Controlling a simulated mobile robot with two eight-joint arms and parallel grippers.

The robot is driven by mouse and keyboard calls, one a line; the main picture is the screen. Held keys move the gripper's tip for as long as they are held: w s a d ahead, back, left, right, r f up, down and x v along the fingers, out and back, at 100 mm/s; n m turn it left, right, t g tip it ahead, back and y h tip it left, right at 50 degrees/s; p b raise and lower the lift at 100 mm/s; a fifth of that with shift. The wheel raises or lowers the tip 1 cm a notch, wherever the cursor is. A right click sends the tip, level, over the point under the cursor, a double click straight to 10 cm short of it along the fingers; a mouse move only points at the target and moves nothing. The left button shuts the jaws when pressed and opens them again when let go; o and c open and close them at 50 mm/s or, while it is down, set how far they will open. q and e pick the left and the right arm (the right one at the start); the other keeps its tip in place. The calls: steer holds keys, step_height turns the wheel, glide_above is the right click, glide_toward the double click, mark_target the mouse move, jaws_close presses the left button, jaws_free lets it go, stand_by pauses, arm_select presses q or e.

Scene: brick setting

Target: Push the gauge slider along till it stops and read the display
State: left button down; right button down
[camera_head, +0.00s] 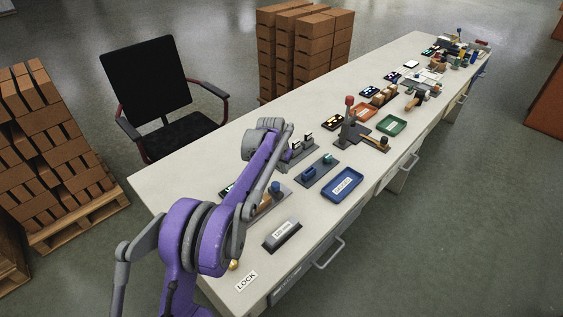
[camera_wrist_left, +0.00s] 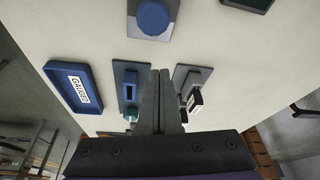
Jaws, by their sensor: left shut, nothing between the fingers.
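A blue gauge-like block with a small dark window and a teal knob sits on a grey plate (camera_head: 317,171) in the head view. In the left wrist view, this blue block (camera_wrist_left: 130,85) lies just left of my fingers, with the teal knob (camera_wrist_left: 131,115) at its lower end. Another grey plate carries dark parts and a white-faced piece (camera_wrist_left: 195,100), just right of my fingers. I cannot tell for certain which fixture is the gauge. My left gripper (camera_wrist_left: 160,73) is shut and empty, between the two fixtures. Contact cannot be told. My right gripper is out of view.
A grey labelled block (camera_head: 283,236) lies nearer, by a LOCK label (camera_head: 246,281). An upright tool with a red top (camera_head: 349,102) and a green tray (camera_head: 403,119) stand farther along the bench.

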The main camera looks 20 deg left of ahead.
mark_target(276, 189)
arm_select(q)
steer(key=shift+x, duration=0.9)
steer(key=shift+s+a+r, duration=0.1)
steer(key=shift+s+r, duration=0.1)
steer(key=shift+s, duration=1.85)
steer(key=shift+s, duration=0.1)
